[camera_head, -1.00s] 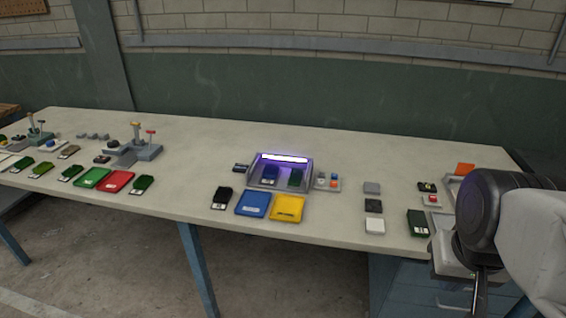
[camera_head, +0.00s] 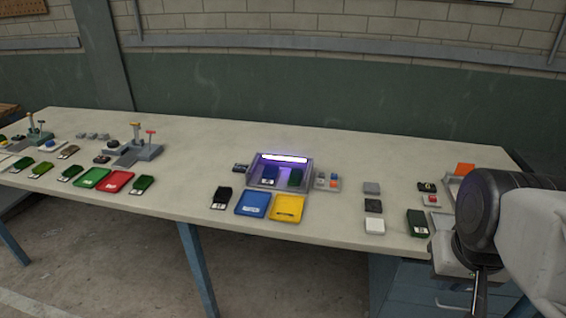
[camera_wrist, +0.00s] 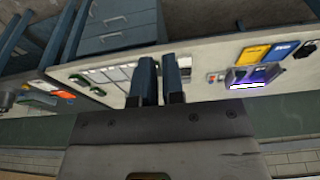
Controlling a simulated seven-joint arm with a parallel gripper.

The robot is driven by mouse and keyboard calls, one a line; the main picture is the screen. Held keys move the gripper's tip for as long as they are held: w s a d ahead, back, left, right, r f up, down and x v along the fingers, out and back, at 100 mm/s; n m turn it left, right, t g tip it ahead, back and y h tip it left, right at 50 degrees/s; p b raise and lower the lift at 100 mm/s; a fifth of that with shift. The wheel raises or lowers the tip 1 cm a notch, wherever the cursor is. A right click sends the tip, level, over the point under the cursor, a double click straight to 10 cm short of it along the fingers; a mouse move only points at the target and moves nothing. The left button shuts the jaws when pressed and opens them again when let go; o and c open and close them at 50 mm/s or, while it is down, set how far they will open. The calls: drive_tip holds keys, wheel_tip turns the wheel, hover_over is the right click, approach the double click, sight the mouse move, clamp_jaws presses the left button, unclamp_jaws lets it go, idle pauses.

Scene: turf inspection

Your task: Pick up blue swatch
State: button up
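The blue swatch (camera_head: 270,175), dark blue with a white label, lies in the left half of a lit grey box (camera_head: 307,180) under a purple-white lamp. A dark green swatch (camera_head: 295,177) lies to its right in the same box. In the wrist view the lit box (camera_wrist: 238,86) is at the right, and the swatch cannot be made out. My gripper (camera_wrist: 160,65) shows there as two dark fingers with a narrow gap and nothing between them. It is above the bench's right end, well away from the blue swatch. In the head view its fingers are mostly hidden.
A blue tray (camera_head: 253,204) and a yellow tray (camera_head: 287,208) lie in front of the box, with a black swatch (camera_head: 222,197) to their left. A small button block (camera_head: 327,182) is right of the box. Small square samples (camera_head: 374,206) stand further right. Bare bench lies between these groups.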

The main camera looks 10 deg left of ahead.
drive_tip(key=o, duration=1.4)
drive_tip(key=shift+o, duration=0.2)
